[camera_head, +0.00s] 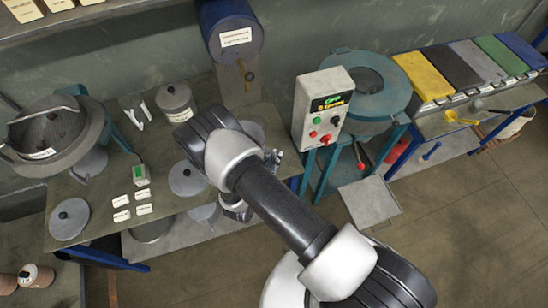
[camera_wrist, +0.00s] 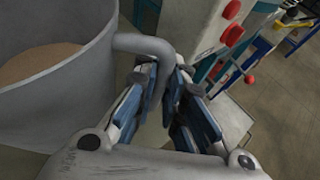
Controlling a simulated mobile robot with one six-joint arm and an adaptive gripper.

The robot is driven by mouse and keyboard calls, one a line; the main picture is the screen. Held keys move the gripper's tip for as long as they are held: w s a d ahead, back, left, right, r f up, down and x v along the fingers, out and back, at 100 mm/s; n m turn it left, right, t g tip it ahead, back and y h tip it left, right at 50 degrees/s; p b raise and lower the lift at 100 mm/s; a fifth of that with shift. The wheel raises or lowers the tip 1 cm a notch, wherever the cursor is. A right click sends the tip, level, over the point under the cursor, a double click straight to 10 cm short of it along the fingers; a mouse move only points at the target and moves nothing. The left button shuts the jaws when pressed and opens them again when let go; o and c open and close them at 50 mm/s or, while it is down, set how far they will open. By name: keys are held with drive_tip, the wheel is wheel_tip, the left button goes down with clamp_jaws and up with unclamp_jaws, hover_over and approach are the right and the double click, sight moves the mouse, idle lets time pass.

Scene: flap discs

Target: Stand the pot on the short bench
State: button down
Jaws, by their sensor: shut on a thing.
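The pot (camera_wrist: 62,88) is a wide grey vessel with a brownish inside, at the left of the wrist view. Its bent handle (camera_wrist: 145,44) runs down between the fingers of my gripper (camera_wrist: 167,80), which is shut on it. The pot's base is hidden, so I cannot tell whether it rests on anything. In the head view my gripper (camera_head: 272,158) shows partly beside my arm, which hides most of the pot. A bench with coloured bins (camera_head: 520,97) stands at the right and another surface (camera_head: 58,277) at lower left; I cannot tell which is the short bench.
A control box (camera_head: 322,105) with red buttons stands close right of my gripper, before a round teal machine (camera_head: 368,85). Open floor lies at lower right.

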drive_tip(key=shift+w+a, duration=0.1)
drive_tip(key=c, duration=2.1)
unclamp_jaws()
drive_tip(key=shift+f, duration=0.1)
drive_tip(key=o, duration=0.4)
drive_tip(key=shift+o, duration=0.2)
